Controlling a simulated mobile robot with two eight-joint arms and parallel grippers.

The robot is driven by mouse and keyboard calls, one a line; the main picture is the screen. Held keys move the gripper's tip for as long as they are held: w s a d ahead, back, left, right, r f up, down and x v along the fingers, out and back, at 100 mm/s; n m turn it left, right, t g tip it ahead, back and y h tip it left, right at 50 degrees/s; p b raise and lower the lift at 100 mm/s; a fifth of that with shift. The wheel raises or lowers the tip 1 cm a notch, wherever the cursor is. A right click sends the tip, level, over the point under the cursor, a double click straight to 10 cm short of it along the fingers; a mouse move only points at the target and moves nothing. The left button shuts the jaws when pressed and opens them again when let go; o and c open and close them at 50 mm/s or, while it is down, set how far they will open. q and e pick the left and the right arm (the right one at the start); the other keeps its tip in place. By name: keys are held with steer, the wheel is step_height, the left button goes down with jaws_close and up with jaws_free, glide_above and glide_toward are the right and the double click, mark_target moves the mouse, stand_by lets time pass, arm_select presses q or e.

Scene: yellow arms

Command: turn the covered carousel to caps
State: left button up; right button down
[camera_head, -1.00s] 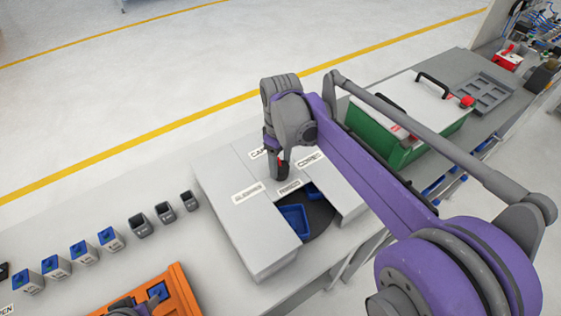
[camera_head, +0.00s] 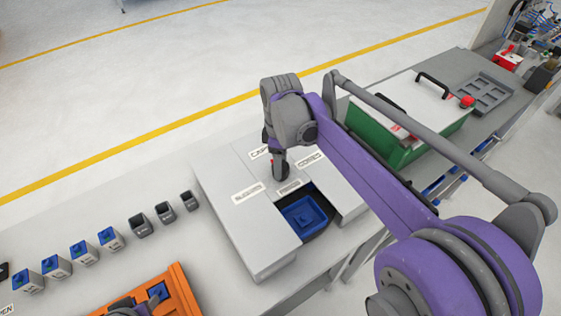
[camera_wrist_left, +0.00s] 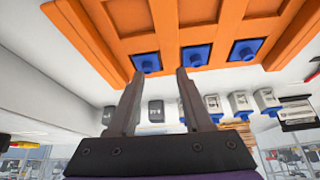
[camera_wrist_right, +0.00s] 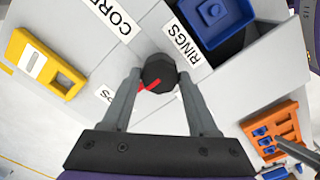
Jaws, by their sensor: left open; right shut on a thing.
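The covered carousel (camera_head: 243,225) is a grey box on the bench, with white word labels around a central knob and an open window at its front. A blue bin (camera_head: 305,216) shows in the window; it also shows in the right wrist view (camera_wrist_right: 213,14). My right gripper (camera_head: 280,172) is shut on the dark round knob (camera_wrist_right: 158,70), one finger on each side. The knob's red pointer (camera_wrist_right: 149,86) points lower left in the right wrist view, toward a label ending in "PS" (camera_wrist_right: 105,94). My left gripper (camera_wrist_left: 155,78) is open and empty by the orange tray.
The orange tray (camera_head: 183,290) with blue pieces lies at the front left. Several small grey containers (camera_head: 138,225) stand in a row left of the carousel. A green bin (camera_head: 385,150) with a white lid stands to its right, behind my right arm.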

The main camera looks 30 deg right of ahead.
stand_by(0.6)
steer(key=shift+c, duration=0.8)
jaws_free()
arm_select(q)
steer(key=shift+w+r+p, duration=0.2)
steer(key=shift+r+p, duration=0.15)
steer(key=shift+r, duration=0.15)
arm_select(e)
step_height(320, 180, up, 11)
steer(key=shift+f, duration=0.15)
